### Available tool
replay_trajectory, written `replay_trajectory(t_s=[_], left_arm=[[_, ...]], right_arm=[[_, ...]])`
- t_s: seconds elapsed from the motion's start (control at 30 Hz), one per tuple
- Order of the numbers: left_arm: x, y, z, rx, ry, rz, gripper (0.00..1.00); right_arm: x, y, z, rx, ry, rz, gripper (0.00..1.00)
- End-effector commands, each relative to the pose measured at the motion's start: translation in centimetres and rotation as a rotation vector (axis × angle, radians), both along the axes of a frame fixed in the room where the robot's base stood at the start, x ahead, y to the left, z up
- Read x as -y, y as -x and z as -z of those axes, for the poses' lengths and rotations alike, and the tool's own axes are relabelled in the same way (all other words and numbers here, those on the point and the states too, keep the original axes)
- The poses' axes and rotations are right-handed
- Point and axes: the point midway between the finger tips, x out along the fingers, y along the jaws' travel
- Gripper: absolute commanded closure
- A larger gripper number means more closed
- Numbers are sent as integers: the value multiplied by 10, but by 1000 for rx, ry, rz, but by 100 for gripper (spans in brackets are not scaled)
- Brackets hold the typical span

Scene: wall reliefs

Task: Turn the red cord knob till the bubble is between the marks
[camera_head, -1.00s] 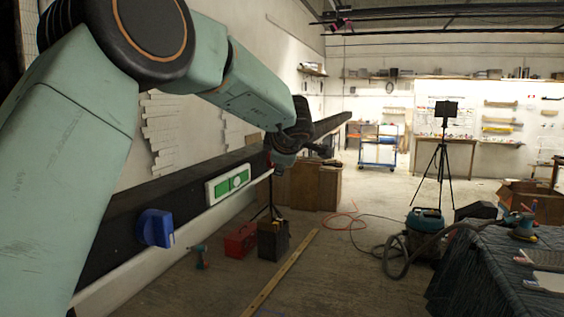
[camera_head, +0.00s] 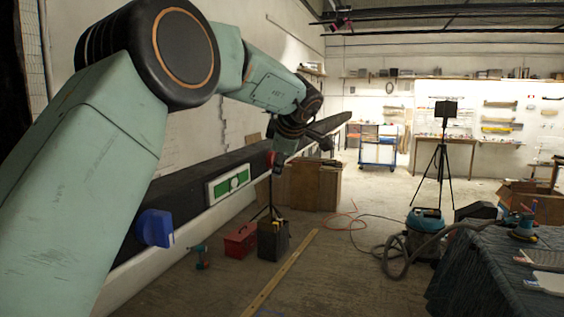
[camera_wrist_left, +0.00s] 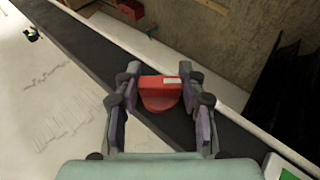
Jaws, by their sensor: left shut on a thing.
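The red cord knob (camera_wrist_left: 160,97) sits on the dark wall rail, with a pale patch on its face. My left gripper (camera_wrist_left: 158,88) is shut on it, one finger on each side, in the left wrist view. In the head view the knob (camera_head: 271,158) is a small red spot partly behind my left gripper (camera_head: 277,155). The level (camera_head: 228,184) is a white-framed green window on the rail, to the left of the knob. A pale bubble shows near the middle of the window; its place against the marks is too small to tell. My right gripper is out of view.
A blue knob (camera_head: 155,228) sticks out from the rail (camera_head: 190,195) left of the level. A red toolbox (camera_head: 240,241), a dark box (camera_head: 273,240) and a drill (camera_head: 202,257) stand on the floor below. A draped table (camera_head: 480,270) is at right.

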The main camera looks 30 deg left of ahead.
Motion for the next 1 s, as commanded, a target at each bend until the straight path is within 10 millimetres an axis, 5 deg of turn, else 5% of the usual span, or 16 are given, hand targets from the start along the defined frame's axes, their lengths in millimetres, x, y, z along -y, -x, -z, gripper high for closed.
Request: replay_trajectory(t_s=[0.27, 0.3, 0.57, 1.0], left_arm=[[-2, 0, -3, 3, -5, -1, 91], [-2, 0, -3, 3, -5, -1, 59], [-1, 0, -2, 2, -3, 0, 37], [5, 5, -9, 3, -3, 1, 36]], right_arm=[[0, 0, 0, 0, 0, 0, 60], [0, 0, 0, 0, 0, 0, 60], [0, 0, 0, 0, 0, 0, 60], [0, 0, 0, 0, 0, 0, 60]])
